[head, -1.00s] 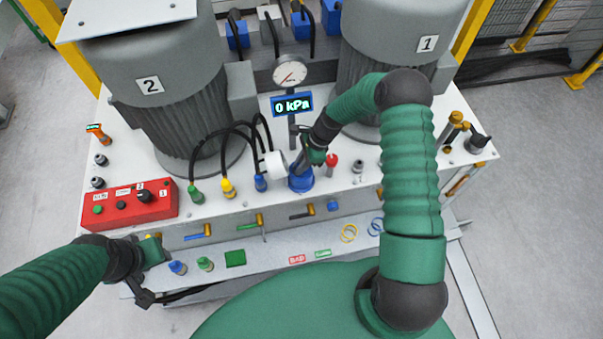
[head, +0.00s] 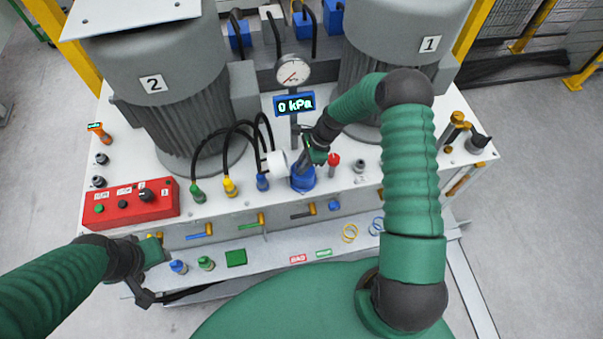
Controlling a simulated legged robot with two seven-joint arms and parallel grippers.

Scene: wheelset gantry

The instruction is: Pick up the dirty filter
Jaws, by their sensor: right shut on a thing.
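My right gripper (head: 309,163) reaches down to a blue cup-shaped housing (head: 303,181) on the white deck. It is shut at the mouth of the housing, with its fingertips partly hidden by its own wrist. A white round part (head: 278,163) sits right beside the fingers, at the upper left of the housing. I cannot tell whether this is the dirty filter or a part of the housing. The grip on the filter itself is hidden. My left gripper (head: 146,283) is low at the left, by the front shelf, and its jaws are unclear.
A gauge (head: 293,71) with a display (head: 294,104) reading 0 kPa stands behind the housing. Hoses with green, yellow and blue (head: 262,183) connectors are close on its left. A red knob (head: 333,160) stands on its right. A red control box (head: 131,204) is at the left.

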